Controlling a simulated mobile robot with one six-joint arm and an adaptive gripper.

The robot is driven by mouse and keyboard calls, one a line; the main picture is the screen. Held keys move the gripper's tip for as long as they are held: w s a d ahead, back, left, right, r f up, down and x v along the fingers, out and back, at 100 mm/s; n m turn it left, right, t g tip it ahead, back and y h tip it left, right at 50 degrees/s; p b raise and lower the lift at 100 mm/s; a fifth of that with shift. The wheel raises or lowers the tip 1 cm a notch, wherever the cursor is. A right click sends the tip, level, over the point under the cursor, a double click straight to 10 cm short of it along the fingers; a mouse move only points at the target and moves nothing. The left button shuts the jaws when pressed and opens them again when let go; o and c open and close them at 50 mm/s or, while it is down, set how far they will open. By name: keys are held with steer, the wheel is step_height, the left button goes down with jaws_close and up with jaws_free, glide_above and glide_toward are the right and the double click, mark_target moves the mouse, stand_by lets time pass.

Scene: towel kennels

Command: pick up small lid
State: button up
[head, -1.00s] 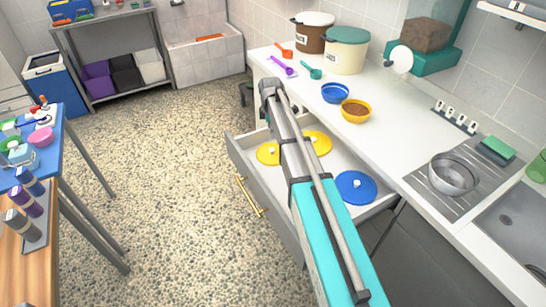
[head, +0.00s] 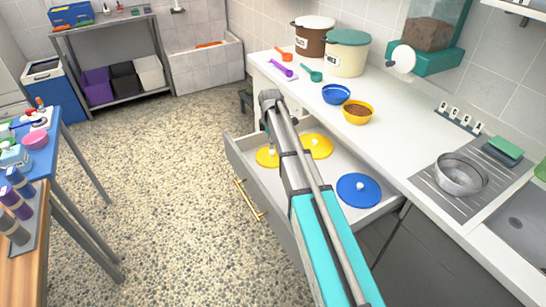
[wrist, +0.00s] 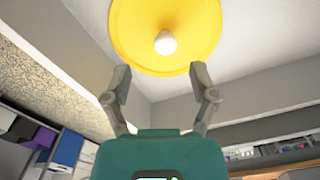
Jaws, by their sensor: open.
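A yellow lid (head: 267,157) with a pale knob lies at the left in the open drawer (head: 248,170). A second yellow lid (head: 318,146) lies to its right, partly behind my arm, and a larger-looking blue lid (head: 359,189) lies at the right end. In the wrist view a yellow lid (wrist: 135,35) with a white knob is just beyond my gripper (wrist: 160,70). The fingers are spread and empty, with the knob centred between and ahead of them. In the head view my arm reaches over the drawer and mostly hides the gripper.
The counter (head: 400,150) above the drawer holds a blue bowl (head: 336,93), a yellow bowl (head: 357,111) of brown food, scoops, canisters and a metal bowl (head: 461,172). The drawer walls surround the lids. A cluttered table (head: 50,165) stands left; the floor between is clear.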

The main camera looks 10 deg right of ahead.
mark_target(272, 151)
steer(key=shift+f, duration=0.15)
steer(key=f+b, duration=0.2)
steer(key=b, duration=0.1)
steer(key=shift+s+d+f, duration=0.1)
steer(key=shift+s+f, duration=0.15)
steer(key=shift+f, duration=0.15)
steer(key=shift+f+b, duration=1.05)
steer(key=shift+b, duration=0.1)
jaws_close()
steer(key=shift+r, duration=0.2)
